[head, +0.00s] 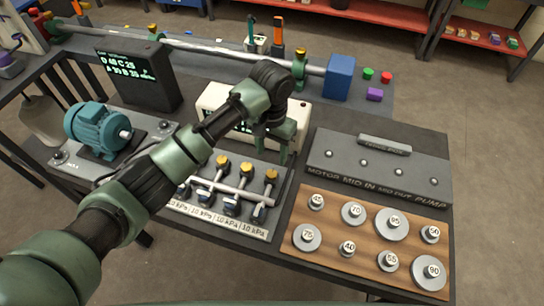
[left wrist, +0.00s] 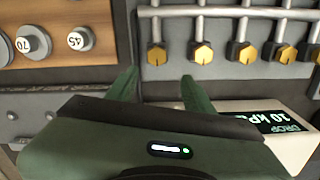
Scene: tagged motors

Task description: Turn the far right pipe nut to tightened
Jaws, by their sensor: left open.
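The pipe panel (head: 250,232) carries a row of gold hex nuts on grey pipes, with gauges and "10 kPa" labels in front. The far right nut (head: 271,175) shows clear of my arm in the head view; in the left wrist view, which looks from the opposite side, it is the leftmost nut (left wrist: 157,54). My left gripper (head: 276,150) points down above the back edge of the panel, apart from the nut. In the left wrist view the left gripper (left wrist: 160,84) is open and empty, with its fingers apart below that nut. My arm hides the panel's left part.
A white readout box (head: 212,98) stands behind the panel, close to my gripper; its screen reads "DROP 10 kPa" in the left wrist view. A wooden board (head: 330,238) with numbered weights and a grey block (head: 325,150) lie right. A blue motor (head: 97,127) sits left.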

